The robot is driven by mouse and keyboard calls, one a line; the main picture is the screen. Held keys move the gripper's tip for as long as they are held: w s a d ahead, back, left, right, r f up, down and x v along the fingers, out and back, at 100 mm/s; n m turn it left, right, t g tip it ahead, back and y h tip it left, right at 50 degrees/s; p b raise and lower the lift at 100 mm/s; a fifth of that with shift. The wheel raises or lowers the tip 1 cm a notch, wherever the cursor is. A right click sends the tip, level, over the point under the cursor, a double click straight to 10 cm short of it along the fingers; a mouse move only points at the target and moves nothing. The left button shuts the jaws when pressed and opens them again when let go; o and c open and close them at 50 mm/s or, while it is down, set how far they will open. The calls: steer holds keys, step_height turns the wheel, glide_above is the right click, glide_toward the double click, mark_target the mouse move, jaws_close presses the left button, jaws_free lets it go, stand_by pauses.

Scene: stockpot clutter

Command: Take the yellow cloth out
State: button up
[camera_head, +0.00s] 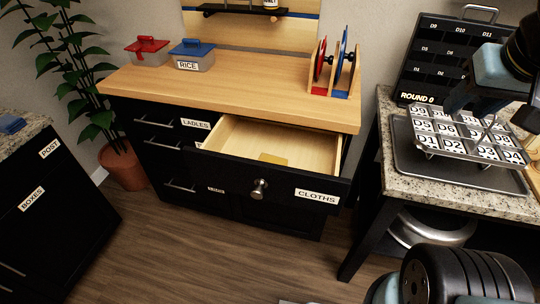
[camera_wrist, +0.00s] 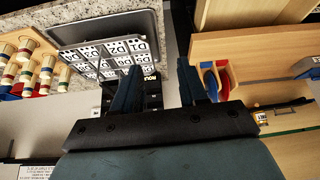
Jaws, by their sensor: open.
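The yellow cloth (camera_head: 274,159) lies on the floor of the open drawer (camera_head: 235,135), towards its front wall. Only a small flat part of it shows above the drawer's front edge. The drawer front carries a CLOTHS label (camera_head: 317,195) and a round metal knob (camera_head: 259,189). My gripper (camera_wrist: 158,85) is open and empty in the wrist view, its two dark fingers spread apart. It is well away from the cloth. In the head view, parts of my arm show at the right edge, and the fingers cannot be made out there.
A red-lidded box (camera_head: 148,50) and a blue-lidded RICE box (camera_head: 191,56) stand on the wooden top (camera_head: 240,85). A rack with red and blue parts (camera_head: 335,68) stands at its right end. A labelled grid rack (camera_head: 468,140) sits on a tray on the right counter (camera_head: 395,185).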

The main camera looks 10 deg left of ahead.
steer(key=o, duration=0.3)
steer(key=shift+w+a, duration=0.2)
steer(key=shift+w, duration=0.05)
steer(key=o, duration=0.8)
steer(key=w+a+n, duration=0.1)
steer(key=w, duration=0.1)
steer(key=w+a+f+n+g, duration=0.1)
steer(key=w+a, duration=0.1)
steer(key=w, duration=0.1)
steer(key=w+a+f+n, duration=0.1)
steer(key=w+a+n, duration=0.1)
steer(key=w, duration=0.1)
steer(key=shift+a, duration=0.25)
steer(key=shift+c, duration=0.2)
steer(key=n+g, duration=0.5)
steer(key=n, duration=0.7)
glide_above(271, 161)
step_height(271, 161, down, 25)
steer(key=f, duration=0.7)
steer(key=shift+s+a+f, duration=0.15)
steer(key=shift+a+f, duration=0.1)
steer(key=shift+f, duration=0.05)
steer(key=shift+d+f, duration=0.15)
steer(key=shift+f, duration=1.2)
steer(key=shift+d+f, duration=0.1)
steer(key=shift+f, duration=1.2)
